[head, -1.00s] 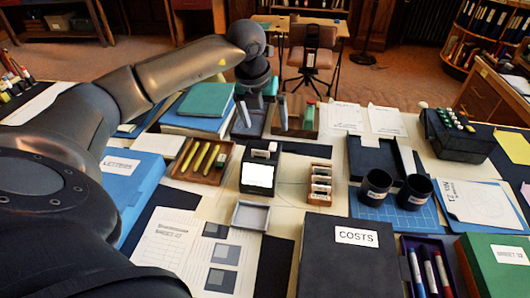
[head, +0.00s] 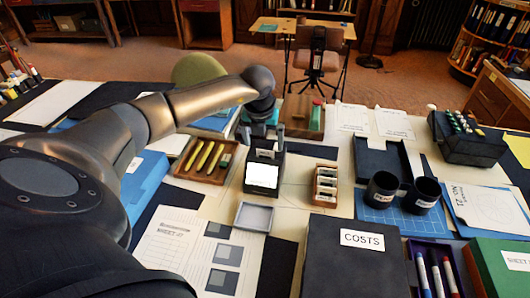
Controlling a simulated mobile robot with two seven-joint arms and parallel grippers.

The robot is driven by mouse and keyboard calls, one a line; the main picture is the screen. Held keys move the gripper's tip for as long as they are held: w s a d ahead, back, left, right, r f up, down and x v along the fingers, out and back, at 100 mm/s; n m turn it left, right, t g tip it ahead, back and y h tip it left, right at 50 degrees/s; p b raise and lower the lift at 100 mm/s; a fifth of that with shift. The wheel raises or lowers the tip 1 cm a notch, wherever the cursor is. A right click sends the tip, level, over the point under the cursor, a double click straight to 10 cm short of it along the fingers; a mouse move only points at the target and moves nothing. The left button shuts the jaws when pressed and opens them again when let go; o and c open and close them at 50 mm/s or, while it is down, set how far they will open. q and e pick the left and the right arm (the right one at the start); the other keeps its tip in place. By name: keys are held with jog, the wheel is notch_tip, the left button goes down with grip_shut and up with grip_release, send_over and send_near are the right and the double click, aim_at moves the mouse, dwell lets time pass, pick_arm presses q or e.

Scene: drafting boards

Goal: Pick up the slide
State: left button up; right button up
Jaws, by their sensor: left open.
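A small black slide viewer (head: 262,178) with a bright white screen stands mid-desk. A small pale slide (head: 265,152) sticks up from its top. My left gripper (head: 264,139) points down just above the viewer. Its two fingers are apart, one on each side of the slide as seen here. I cannot tell whether they touch it. A wooden rack (head: 325,186) with several other pale slides stands to the right of the viewer. My right gripper is not in view.
A wooden tray (head: 182,170) of yellow pens lies left of the viewer, a small grey tray (head: 239,219) in front. A black COSTS box (head: 350,270) stands at the front. Two dark mugs (head: 382,190) stand on a blue mat at right.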

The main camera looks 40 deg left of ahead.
aim_at(265, 157)
pick_arm(q)
jog(key=x, duration=0.3)
jog(key=shift+d+f, duration=0.1)
jog(key=shift+f, duration=0.05)
